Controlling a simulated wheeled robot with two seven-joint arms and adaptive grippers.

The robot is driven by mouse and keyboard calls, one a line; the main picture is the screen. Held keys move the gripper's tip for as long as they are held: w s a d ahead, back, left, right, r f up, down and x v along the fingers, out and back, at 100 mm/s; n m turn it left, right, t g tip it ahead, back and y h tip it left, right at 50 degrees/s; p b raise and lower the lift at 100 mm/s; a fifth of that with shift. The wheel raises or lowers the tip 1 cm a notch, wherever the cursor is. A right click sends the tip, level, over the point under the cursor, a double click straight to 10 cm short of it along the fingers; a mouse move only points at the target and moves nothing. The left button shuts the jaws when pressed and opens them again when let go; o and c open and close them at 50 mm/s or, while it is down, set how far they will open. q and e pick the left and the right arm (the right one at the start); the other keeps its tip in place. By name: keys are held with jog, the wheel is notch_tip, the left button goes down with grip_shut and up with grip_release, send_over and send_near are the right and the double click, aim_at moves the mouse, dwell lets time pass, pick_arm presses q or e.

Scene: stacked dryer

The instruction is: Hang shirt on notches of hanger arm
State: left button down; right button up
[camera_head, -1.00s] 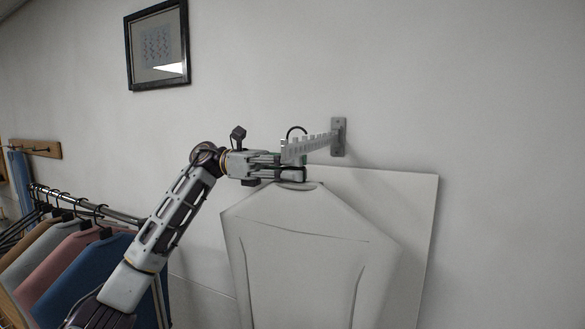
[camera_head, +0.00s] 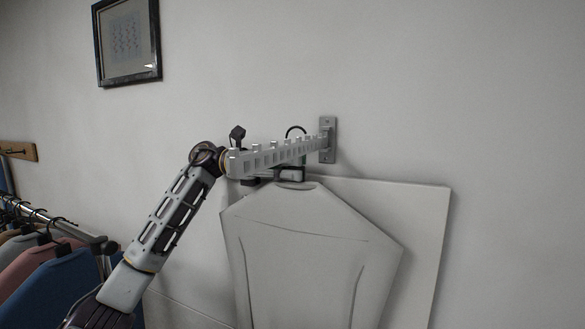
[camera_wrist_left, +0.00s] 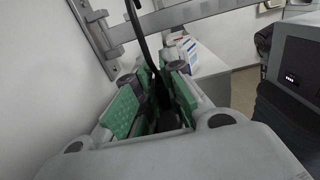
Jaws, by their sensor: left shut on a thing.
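The white shirt (camera_head: 300,255) hangs upright on a hanger, with its neck at my left gripper (camera_head: 288,174). My left gripper is shut on the hanger just above the collar. The thin black hook (camera_head: 296,130) rises above the notched hanger arm (camera_head: 270,156), which passes in front of my gripper and hides most of it. In the left wrist view the black hook (camera_wrist_left: 139,30) rises between the green finger pads (camera_wrist_left: 150,95) and crosses in front of the hanger arm (camera_wrist_left: 190,13). I cannot tell whether hook and arm touch. My right gripper is out of view.
The wall bracket (camera_head: 328,140) holds the hanger arm's far end. A pale panel (camera_head: 425,235) stands behind the shirt. A rack rail (camera_head: 60,223) with several clothes, including a blue one (camera_head: 55,290), is at the lower left. A framed picture (camera_head: 127,40) hangs above.

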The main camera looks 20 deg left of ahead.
aim_at(313, 182)
pick_arm(q)
jog(key=shift+d, duration=0.25)
dwell(0.3)
jog(key=shift+s+d+p, duration=0.1)
jog(key=shift+d+p, duration=0.65)
jog(key=shift+d, duration=0.95)
jog(key=shift+d+f+b, duration=0.25)
jog(key=shift+f+b, duration=0.3)
jog(key=shift+b, duration=0.1)
jog(key=shift+f+b, duration=0.15)
jog(key=shift+b, duration=0.15)
